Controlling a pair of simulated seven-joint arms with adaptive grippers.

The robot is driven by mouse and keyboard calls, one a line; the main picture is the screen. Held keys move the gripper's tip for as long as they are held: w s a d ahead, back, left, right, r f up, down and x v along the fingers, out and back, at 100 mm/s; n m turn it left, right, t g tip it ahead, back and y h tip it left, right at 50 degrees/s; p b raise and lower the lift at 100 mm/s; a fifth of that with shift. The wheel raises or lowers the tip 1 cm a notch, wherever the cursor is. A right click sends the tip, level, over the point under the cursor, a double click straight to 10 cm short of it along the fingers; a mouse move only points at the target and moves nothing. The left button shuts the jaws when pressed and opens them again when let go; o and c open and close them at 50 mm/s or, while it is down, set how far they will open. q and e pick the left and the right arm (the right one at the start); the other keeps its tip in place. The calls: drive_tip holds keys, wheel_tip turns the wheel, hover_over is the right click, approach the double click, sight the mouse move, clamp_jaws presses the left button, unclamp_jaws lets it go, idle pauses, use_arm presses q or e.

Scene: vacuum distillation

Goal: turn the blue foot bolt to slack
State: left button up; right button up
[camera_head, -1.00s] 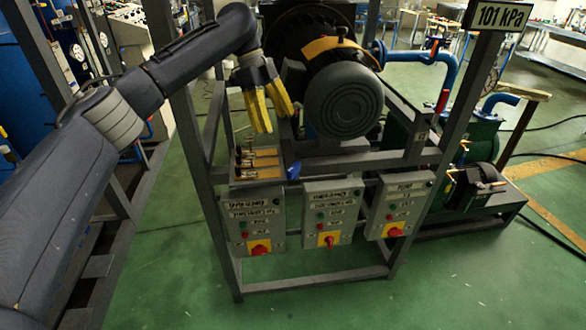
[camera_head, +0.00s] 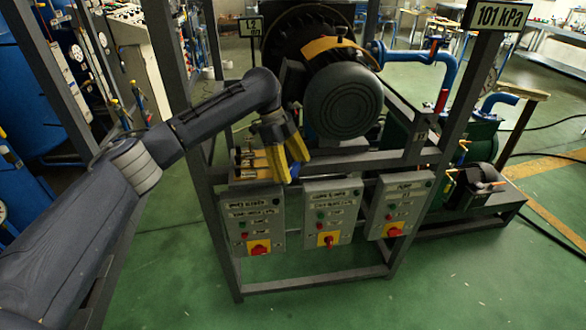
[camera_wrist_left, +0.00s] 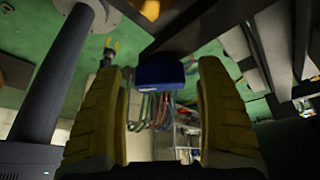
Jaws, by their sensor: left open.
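My left gripper (camera_head: 293,170) points down at the frame's top rail, its two yellow fingers apart and empty. In the left wrist view the same gripper (camera_wrist_left: 163,82) shows open, with a gap between the fingers. A blue block-like piece, which looks like the blue foot bolt (camera_wrist_left: 160,71), lies beyond the fingertips and in line with that gap. I cannot tell how far it is from the fingers. My right gripper is not in view.
A large dark motor (camera_head: 343,98) sits just right of the gripper. Brass fittings (camera_head: 248,160) stand on the rail to its left. Three grey switch boxes (camera_head: 331,212) hang below, with red knobs. A pressure sign (camera_head: 499,16) reads 101 kPa. Green floor lies open in front.

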use_arm(q)
drive_tip(key=shift+d+f, duration=0.1)
drive_tip(key=shift+f, duration=0.1)
drive_tip(key=c, duration=1.2)
drive_tip(key=shift+s+n, duration=0.1)
drive_tip(key=shift+n, duration=0.6)
drive_tip(key=n+t, duration=0.2)
drive_tip(key=n, duration=0.3)
drive_tip(key=shift+h, duration=0.4)
drive_tip(key=n+t, duration=0.1)
drive_tip(key=n, duration=0.2)
drive_tip(key=shift+n+t, duration=0.4)
drive_tip(key=shift+n+t+y, duration=0.5)
drive_tip(key=shift+n+t, duration=0.1)
drive_tip(key=shift+n, duration=1.2)
drive_tip(key=shift+r, duration=0.1)
